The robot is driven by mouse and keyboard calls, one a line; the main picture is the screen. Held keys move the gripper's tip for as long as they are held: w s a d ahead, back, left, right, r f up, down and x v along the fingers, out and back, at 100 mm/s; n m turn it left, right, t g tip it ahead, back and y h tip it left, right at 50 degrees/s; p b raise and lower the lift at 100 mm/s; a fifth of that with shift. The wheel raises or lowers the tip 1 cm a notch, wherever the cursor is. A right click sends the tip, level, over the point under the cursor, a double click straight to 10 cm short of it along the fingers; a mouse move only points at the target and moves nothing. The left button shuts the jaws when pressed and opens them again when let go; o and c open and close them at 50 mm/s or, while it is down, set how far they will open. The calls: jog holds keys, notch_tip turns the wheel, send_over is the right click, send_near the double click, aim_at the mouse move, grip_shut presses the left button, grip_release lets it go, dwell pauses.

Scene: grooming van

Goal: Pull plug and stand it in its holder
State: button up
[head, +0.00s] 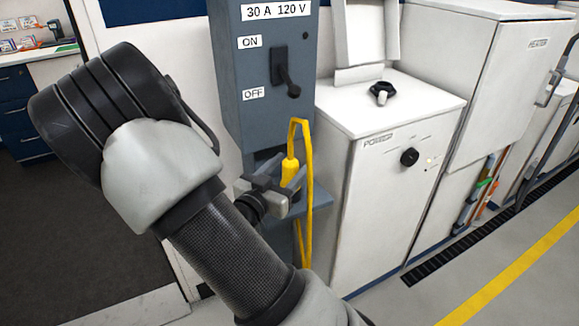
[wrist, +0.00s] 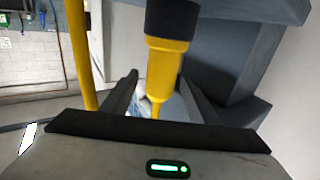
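A yellow plug (head: 290,174) stands upright beneath the grey switch box (head: 265,80), narrow end up. Its yellow cord (head: 308,215) loops over above it and hangs down past a grey-blue shelf (head: 318,200). In the wrist view the plug (wrist: 167,65) shows a yellow body and a black end, which runs out of the picture at the top. My gripper (head: 280,188) is beside the plug. Its fingers (wrist: 160,100) are apart, with the plug's narrow part between them and gaps visible. Whether the black end is seated in anything is hidden.
The box's switch lever (head: 287,78) points down towards OFF. A white cabinet (head: 385,200) with a black knob stands close to the right of the shelf. The cord (wrist: 80,55) runs near my left finger in the wrist view. Open floor (head: 480,260) lies to the right.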

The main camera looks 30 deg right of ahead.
jog(key=p+v, duration=0.2)
jog(key=v, duration=1.5)
jog(key=shift+a, duration=0.2)
